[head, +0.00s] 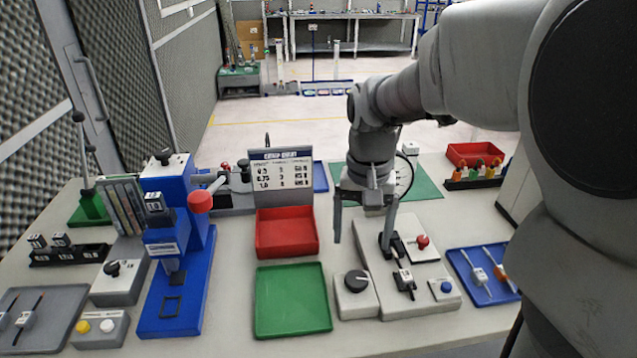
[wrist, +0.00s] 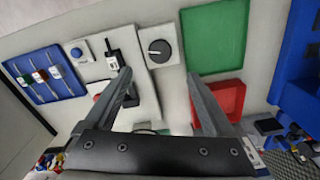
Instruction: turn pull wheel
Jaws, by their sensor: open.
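My gripper (head: 362,245) points down over the right half of the bench, its two fingers apart and nothing between them. It also shows in the wrist view (wrist: 160,76), above the bench. A thin dark-rimmed round thing (head: 408,176), perhaps the wheel, stands behind my gripper at the green mat; my gripper hides its left part, and I cannot tell for sure what it is. A black round knob (head: 355,281) on a grey box lies just in front of my gripper; it also shows in the wrist view (wrist: 159,50).
A grey panel (head: 425,262) with a red knob (head: 422,242) and black switches lies beneath my gripper. A red bin (head: 287,238) and a green tray (head: 291,305) lie left of it. A blue tray (head: 487,272) is at right. A blue press (head: 176,240) stands farther left.

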